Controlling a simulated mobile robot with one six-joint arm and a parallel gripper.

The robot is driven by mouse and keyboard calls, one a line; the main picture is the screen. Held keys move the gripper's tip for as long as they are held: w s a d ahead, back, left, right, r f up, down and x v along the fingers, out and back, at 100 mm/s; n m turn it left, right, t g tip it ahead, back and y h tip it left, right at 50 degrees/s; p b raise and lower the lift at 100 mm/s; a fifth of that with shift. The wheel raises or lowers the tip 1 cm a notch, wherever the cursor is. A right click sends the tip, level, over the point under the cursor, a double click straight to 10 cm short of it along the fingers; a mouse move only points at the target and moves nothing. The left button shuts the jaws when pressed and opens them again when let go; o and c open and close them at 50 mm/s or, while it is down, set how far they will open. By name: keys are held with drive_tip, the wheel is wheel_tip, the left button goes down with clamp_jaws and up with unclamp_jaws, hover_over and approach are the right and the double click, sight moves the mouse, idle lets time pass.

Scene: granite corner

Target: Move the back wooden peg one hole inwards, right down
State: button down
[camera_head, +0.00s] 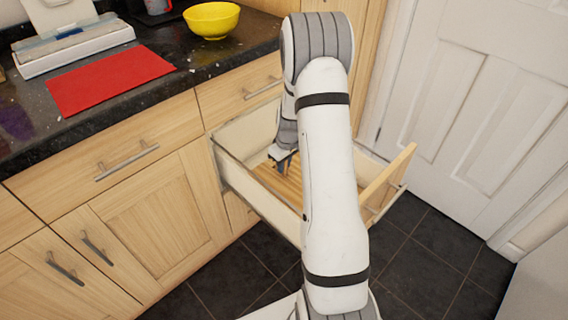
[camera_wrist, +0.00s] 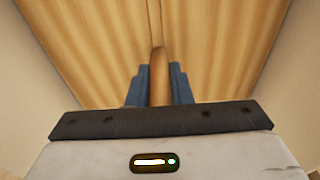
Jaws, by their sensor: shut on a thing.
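The wooden peg (camera_wrist: 158,78) stands between the blue fingers of my gripper (camera_wrist: 159,88) in the wrist view, and the fingers are shut on it. The wooden floor (camera_wrist: 95,50) inside the drawer lies around and beyond it, with a narrow seam running away from the peg's top end. In the head view my gripper (camera_head: 283,160) reaches down into the open drawer (camera_head: 392,188). My arm hides much of the drawer there, and the peg cannot be made out. The holes and the peg's lower end are hidden, so I cannot tell whether it is seated or lifted.
Drawer walls rise close on both sides in the wrist view. A dark granite counter (camera_head: 180,60) at the left carries a red mat (camera_head: 108,80), a yellow bowl (camera_head: 211,20) and a white appliance (camera_head: 75,48). A white door (camera_head: 470,110) stands at the right.

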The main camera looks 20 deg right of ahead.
drive_tip(key=c, duration=1.2)
unclamp_jaws()
drive_tip(key=shift+c, duration=0.2)
drive_tip(key=shift+s+d+r+p, duration=0.15)
drive_tip(key=shift+r+p, duration=0.2)
drive_tip(key=shift+r, duration=0.95)
drive_tip(key=shift+s+a+r+p, duration=0.15)
drive_tip(key=shift+r+p, duration=0.2)
drive_tip(key=shift+r, duration=0.9)
drive_tip(key=shift+s+d+r+p, duration=0.15)
drive_tip(key=shift+r+p, duration=0.2)
drive_tip(key=shift+r, duration=0.95)
drive_tip(key=s+a+r+m+p, duration=0.1)
drive_tip(key=s+a+r+p, duration=0.25)
drive_tip(key=r, duration=0.55)
drive_tip(key=s+a+r+p, duration=0.3)
drive_tip(key=r+p, duration=0.1)
drive_tip(key=r, duration=0.4)
drive_tip(key=s+a+r+m+p, duration=0.1)
drive_tip(key=s+a+r+p, duration=0.25)
drive_tip(key=r, duration=0.55)
drive_tip(key=s+a+r+m+p, duration=0.1)
drive_tip(key=s+a+r+p, duration=0.1)
drive_tip(key=s+r+p, duration=0.3)
drive_tip(key=s+a+r+m+t+p, duration=0.1)
drive_tip(key=s+r+p, duration=0.3)
drive_tip(key=s+r, duration=0.5)
drive_tip(key=shift+s+a+r+p, duration=0.4)
drive_tip(key=shift+s+a, duration=0.25)
drive_tip(key=shift+a, duration=0.25)
